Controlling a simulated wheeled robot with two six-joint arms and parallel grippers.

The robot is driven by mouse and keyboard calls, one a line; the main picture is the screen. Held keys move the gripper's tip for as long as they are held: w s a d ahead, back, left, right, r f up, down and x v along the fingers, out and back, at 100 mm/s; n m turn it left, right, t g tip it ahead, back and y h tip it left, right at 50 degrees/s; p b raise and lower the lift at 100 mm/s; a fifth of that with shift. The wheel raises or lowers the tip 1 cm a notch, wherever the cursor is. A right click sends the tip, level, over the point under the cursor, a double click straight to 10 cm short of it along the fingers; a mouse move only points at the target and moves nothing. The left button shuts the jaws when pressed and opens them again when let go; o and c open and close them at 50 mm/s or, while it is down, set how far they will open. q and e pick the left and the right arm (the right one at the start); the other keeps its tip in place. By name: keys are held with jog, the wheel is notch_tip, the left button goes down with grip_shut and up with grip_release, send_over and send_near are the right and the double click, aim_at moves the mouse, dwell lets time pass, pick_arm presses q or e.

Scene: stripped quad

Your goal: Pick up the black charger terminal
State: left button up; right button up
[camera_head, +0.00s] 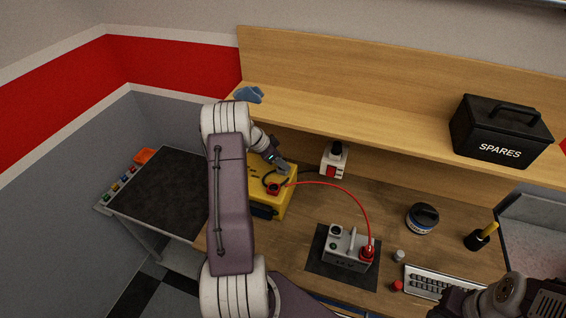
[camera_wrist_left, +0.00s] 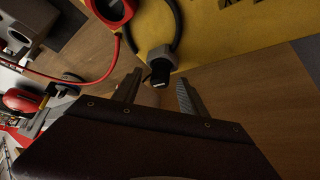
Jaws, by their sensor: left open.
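In the left wrist view, the black charger terminal (camera_wrist_left: 160,64) is a dark grey connector with a black tip, on a looped black cable. It lies against the yellow box (camera_wrist_left: 215,22), seemingly just beyond my left gripper (camera_wrist_left: 158,88). The gripper is open, one finger to each side of the black tip, with no visible contact. In the head view, my left gripper (camera_head: 284,167) is over the back of the yellow box (camera_head: 285,201) and hides the terminal there. A red terminal (camera_head: 272,188) with a red cable sits on the box. My right gripper is unclear at the lower right.
A grey device (camera_head: 350,240) with a red plug stands on a dark mat (camera_head: 325,268). The shelf (camera_head: 370,121) overhangs the bench.

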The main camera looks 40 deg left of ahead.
pick_arm(q)
jog(key=shift+w+f, duration=0.1)
jog(key=shift+f, duration=0.05)
jog(key=shift+s+d+r, duration=0.1)
jog(key=shift+s+r, duration=0.1)
grip_shut()
jog(key=shift+w, duration=0.1)
jog(key=shift+r+b, duration=0.45)
jog(key=shift+b, duration=0.05)
jog(key=shift+a+r+b, duration=0.2)
jog(key=shift+r+b, duration=0.6)
jog(key=shift+r, duration=0.3)
jog(key=s+a+b, duration=0.2)
jog(key=s, duration=0.3)
jog(key=s+a+b, duration=0.2)
jog(key=s+a, duration=0.1)
jog(key=s, duration=0.2)
jog(key=s+a+b, duration=0.2)
jog(key=s, duration=0.3)
jog(key=shift+s+a, duration=0.1)
jog(key=shift+a, duration=0.2)
jog(key=shift+s+a+r, duration=0.15)
jog(key=shift+s+a, duration=0.1)
jog(key=shift+s, duration=0.2)
